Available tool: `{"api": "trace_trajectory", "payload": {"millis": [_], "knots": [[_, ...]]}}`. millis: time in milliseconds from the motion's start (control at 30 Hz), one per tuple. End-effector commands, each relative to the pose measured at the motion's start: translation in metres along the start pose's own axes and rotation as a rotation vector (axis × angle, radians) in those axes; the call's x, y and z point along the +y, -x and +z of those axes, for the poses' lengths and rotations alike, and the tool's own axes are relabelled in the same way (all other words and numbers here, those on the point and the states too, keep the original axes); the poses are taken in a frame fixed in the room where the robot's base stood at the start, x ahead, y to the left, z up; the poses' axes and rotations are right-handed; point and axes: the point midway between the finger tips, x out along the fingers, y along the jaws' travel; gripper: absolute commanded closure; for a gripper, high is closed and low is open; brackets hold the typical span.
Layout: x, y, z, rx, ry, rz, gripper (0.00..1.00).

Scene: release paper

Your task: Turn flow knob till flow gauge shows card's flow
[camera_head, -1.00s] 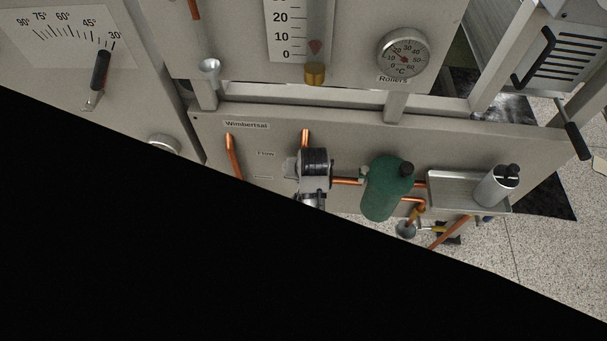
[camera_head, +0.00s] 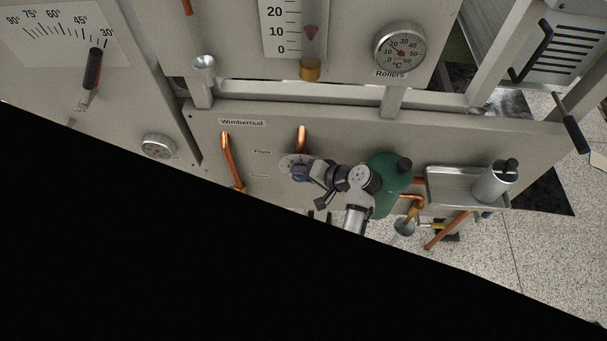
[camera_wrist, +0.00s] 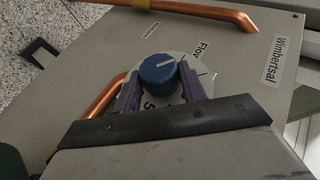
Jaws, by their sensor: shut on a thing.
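The blue flow knob (camera_wrist: 158,68) has a pale pointer line and sits on a round white dial (camera_wrist: 198,88) marked "Flow" in the wrist view. My gripper (camera_wrist: 158,80) has its purple fingers on both sides of the knob, shut on it. In the head view the knob (camera_head: 300,173) shows at the end of my gripper, on the lower panel. The flow gauge (camera_head: 290,12) is a clear tube with a scale at the top; its red float (camera_head: 310,33) is near the 10 mark. No card with a flow value is readable.
Copper pipes (camera_head: 230,160) rise from the panel left of the knob. A metal tray (camera_head: 447,184) with a silver canister (camera_head: 492,184) is further right. A round temperature dial (camera_head: 401,46) is above.

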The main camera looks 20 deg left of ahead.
Motion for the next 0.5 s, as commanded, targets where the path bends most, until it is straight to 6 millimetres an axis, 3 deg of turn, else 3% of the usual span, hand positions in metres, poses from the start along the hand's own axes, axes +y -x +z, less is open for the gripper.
{"api": "trace_trajectory", "payload": {"millis": [500], "knots": [[0.0038, -0.0004, 0.0001, 0.0, -0.068, -0.163, 0.82]]}}
